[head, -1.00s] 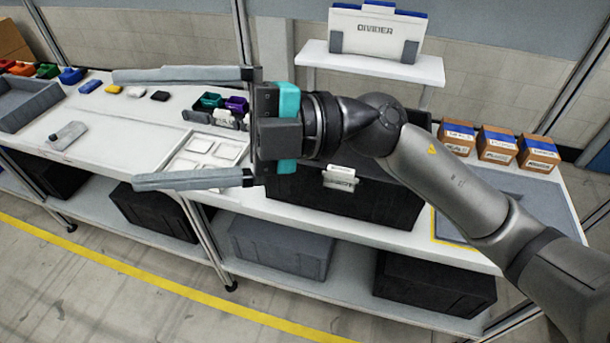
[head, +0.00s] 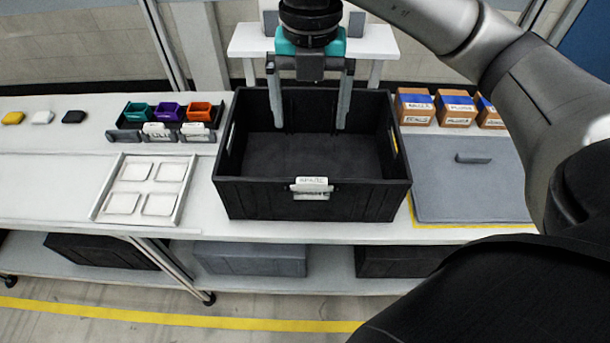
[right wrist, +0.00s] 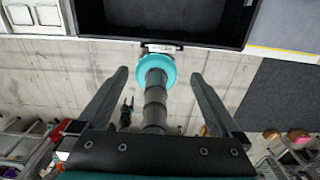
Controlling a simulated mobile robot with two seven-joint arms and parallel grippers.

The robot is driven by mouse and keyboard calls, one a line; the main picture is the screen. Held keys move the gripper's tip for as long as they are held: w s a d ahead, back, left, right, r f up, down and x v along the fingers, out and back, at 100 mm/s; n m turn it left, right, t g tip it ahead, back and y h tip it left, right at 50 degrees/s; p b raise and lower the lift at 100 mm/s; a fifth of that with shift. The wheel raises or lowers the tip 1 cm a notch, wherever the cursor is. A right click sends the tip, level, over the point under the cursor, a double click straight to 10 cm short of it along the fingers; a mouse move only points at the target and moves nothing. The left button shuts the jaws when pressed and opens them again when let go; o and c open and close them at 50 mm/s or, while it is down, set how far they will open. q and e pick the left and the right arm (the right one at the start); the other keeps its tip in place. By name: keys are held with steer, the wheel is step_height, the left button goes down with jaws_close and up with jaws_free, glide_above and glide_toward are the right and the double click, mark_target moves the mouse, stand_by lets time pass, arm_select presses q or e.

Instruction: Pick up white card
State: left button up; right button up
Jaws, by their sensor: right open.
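A white card (head: 311,183) with dark lettering stands in a holder on the front wall of the black crate (head: 250,200). Its edge also shows in the right wrist view as a small white card (right wrist: 163,48) at the crate's rim. My right gripper (head: 310,126) points down over the crate with its two fingers apart and nothing between them. It is beyond the card in the head view, apart from it. In the right wrist view my open fingers (right wrist: 160,73) frame a teal-ended grey shape. My left gripper is not identifiable.
Left of the crate are a white tray (head: 95,215) with several white squares and a black rack (head: 125,135) with coloured bins and white labels. On the right are a grey mat (head: 460,195) and cardboard boxes (head: 415,108). A white shelf (head: 375,45) stands behind.

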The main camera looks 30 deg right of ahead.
glide_above(312, 180)
steer(key=f, duration=0.5)
steer(key=f+b, duration=0.1)
steer(key=f, duration=0.2)
steer(key=shift+a+f, duration=0.25)
steer(key=shift+d+f, duration=0.15)
steer(key=shift+f, duration=1.35)
steer(key=shift+d+f, duration=0.1)
steer(key=shift+f, duration=1.4)
steer(key=c, duration=1.3)
steer(key=shift+o, duration=0.2)
steer(key=shift+r, duration=0.15)
